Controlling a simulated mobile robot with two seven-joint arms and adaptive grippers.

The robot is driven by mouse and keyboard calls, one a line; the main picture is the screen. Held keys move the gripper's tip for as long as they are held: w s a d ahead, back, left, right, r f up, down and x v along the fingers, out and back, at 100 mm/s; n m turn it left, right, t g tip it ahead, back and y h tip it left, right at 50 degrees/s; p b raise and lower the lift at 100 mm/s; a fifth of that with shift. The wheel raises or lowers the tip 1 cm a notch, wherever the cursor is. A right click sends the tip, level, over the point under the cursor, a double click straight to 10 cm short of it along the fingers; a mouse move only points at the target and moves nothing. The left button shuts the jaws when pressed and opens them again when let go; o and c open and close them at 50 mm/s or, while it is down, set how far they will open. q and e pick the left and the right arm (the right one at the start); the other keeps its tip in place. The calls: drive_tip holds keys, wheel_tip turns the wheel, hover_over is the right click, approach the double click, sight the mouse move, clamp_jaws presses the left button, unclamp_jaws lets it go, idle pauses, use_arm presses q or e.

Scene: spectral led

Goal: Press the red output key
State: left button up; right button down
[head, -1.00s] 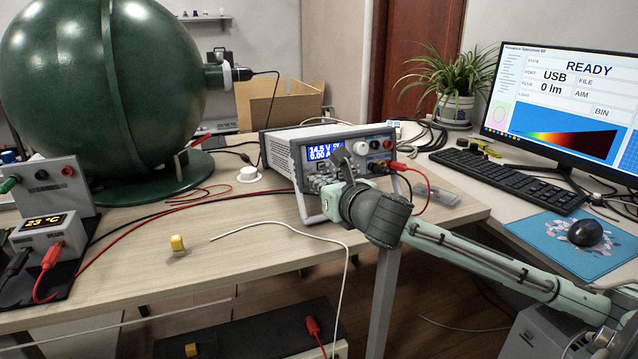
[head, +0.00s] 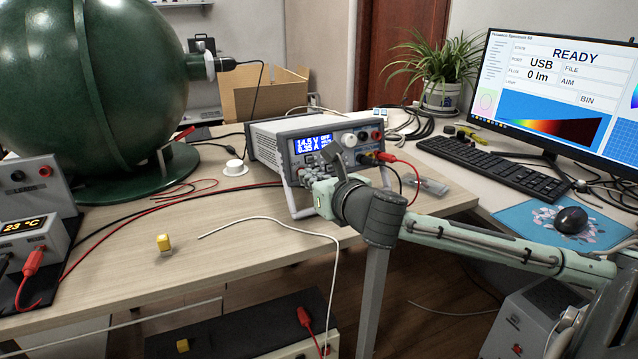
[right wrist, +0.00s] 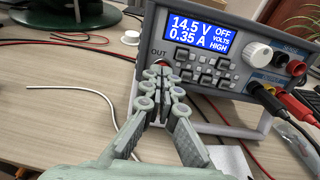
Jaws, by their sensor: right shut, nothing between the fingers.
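The bench power supply (head: 270,148) stands on the wooden desk, its front panel facing me. Its display (right wrist: 198,33) reads 14.5 V, 0.35 A, with OFF, VOLTS and HIGH beside it. The red output key (right wrist: 163,62) shows only as a sliver below the OUT label in the right wrist view; the fingertips cover most of it. My right gripper (right wrist: 163,73) is shut and empty, its tips at the key beside the grey buttons (right wrist: 205,70). Whether they touch it I cannot tell. The right gripper also shows in the head view (head: 311,176). My left gripper is out of view.
Red and black leads plug into the supply's right side. A white cable (head: 270,220) and a yellow block (head: 164,243) lie on the desk. A green sphere (head: 90,90) stands left; the monitor (head: 560,90) and keyboard (head: 500,168) are right.

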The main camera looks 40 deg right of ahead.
drive_tip(key=v, duration=0.6)
idle(1.7)
